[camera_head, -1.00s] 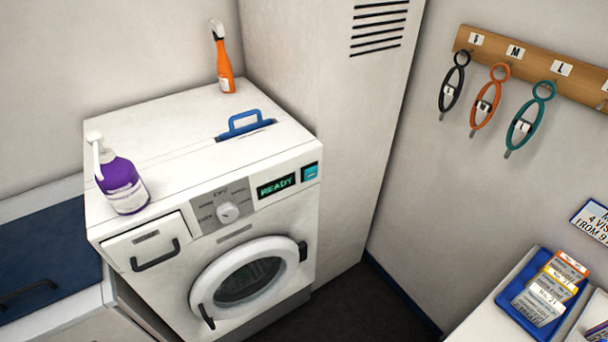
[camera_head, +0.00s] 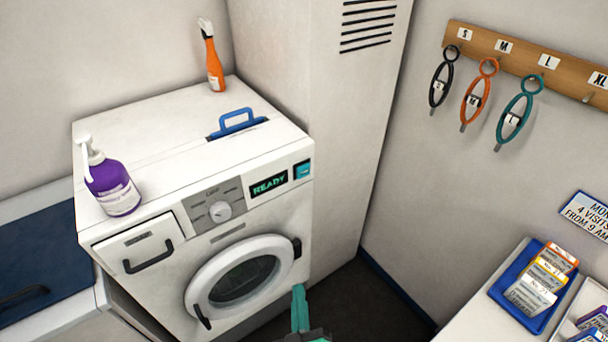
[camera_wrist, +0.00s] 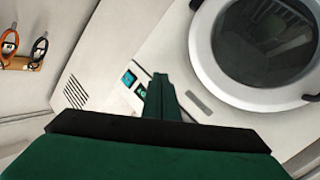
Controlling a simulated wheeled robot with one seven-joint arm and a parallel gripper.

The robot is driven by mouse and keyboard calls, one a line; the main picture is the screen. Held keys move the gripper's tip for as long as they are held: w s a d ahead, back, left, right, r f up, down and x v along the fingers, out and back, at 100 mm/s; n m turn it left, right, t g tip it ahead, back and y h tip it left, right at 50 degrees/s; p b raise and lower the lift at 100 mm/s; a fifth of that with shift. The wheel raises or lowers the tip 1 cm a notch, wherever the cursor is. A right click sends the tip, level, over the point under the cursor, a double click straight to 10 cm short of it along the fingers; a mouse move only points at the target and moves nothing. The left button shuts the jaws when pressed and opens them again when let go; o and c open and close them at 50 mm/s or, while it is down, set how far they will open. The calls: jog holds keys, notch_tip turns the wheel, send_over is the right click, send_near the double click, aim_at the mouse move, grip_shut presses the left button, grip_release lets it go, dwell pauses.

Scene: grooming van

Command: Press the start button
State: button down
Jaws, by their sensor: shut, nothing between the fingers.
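The start button is the teal square (camera_head: 302,170) at the right end of the washing machine's front panel. Left of it the green display (camera_head: 269,185) reads READY. The white washing machine (camera_head: 150,262) has its round door (camera_head: 240,275) closed. My gripper (camera_head: 299,308) is in front of the machine, low and below the button, apart from it; its green fingers are shut and empty. In the wrist view the gripper (camera_wrist: 161,92) points toward the panel, the teal button (camera_wrist: 129,78) shows just left of the fingertips, and the fingers partly cover the display.
A purple pump bottle (camera_head: 112,185) and an orange spray bottle (camera_head: 212,60) stand on the machine, with a blue handle (camera_head: 235,121) in its top. A tall cabinet (camera_head: 335,110) stands beside it. At right are hanging loops (camera_head: 474,98) and a counter with a blue tray (camera_head: 513,309).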

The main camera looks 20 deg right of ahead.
aim_at(303, 171)
jog(key=w+d+r+h, duration=0.5)
jog(key=w+d+r, duration=0.7)
jog(key=w+r, duration=0.2)
jog(key=shift+w+d+n, duration=0.25)
jog(key=shift+w+n, duration=0.05)
jog(key=shift+w, duration=0.65)
jog(key=w+a, duration=0.3)
jog(key=w, duration=0.5)
jog(key=shift+w, duration=0.15)
jog(key=shift+w, duration=0.15)
dwell(0.6)
